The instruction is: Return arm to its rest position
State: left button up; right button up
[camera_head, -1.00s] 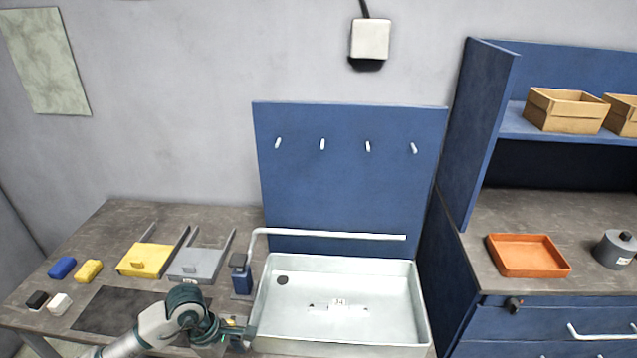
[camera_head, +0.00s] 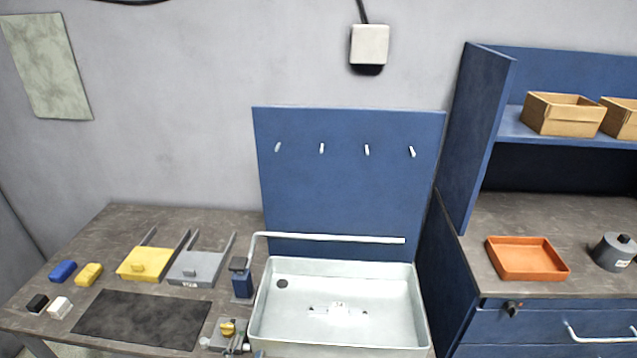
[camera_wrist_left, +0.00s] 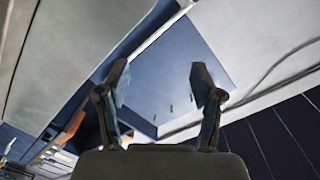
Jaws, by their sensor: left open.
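My left gripper (camera_wrist_left: 158,82) shows in the left wrist view with its two dark fingers spread wide apart and nothing between them. Past the fingers, the blue peg panel (camera_wrist_left: 185,75) appears tilted. In the head view the left arm does not clearly show over the table. My right gripper is in neither view.
A pale sink basin (camera_head: 424,315) stands before the blue panel (camera_head: 345,190), with a small pale piece (camera_head: 338,309) inside. A grey block with a yellow knob (camera_head: 228,328) sits left of it. A dark mat (camera_head: 140,318), yellow tray (camera_head: 145,264) and grey tray (camera_head: 197,268) lie further left.

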pick_arm(q)
jog(key=s+a+f+n+g+y, duration=0.1)
jog(key=s+a+f+n+g, duration=0.15)
jog(key=s+f+g, duration=0.4)
jog(key=s+a+f+n+g+y, duration=0.1)
jog(key=s+a+f+n, duration=0.2)
jog(key=f, duration=0.6)
jog(key=s+d+f+n+g, duration=0.1)
jog(key=s+f+g, duration=0.2)
jog(key=s, duration=0.4)
jog(key=s+d+f+n+g, duration=0.1)
jog(key=s+f+n+g, duration=0.15)
jog(key=s, duration=0.45)
notch_tip(320, 180, down, 21)
jog(key=m+g, duration=0.1)
jog(key=g, duration=0.1)
jog(key=s+f, duration=0.5)
jog(key=f, duration=0.3)
jog(key=s+a+f, duration=0.1)
jog(key=s+f, duration=0.5)
jog(key=f, duration=0.2)
jog(key=shift+a+f+g+h, duration=0.2)
jog(key=shift+a+g+h, duration=0.1)
jog(key=shift+g+h, duration=0.1)
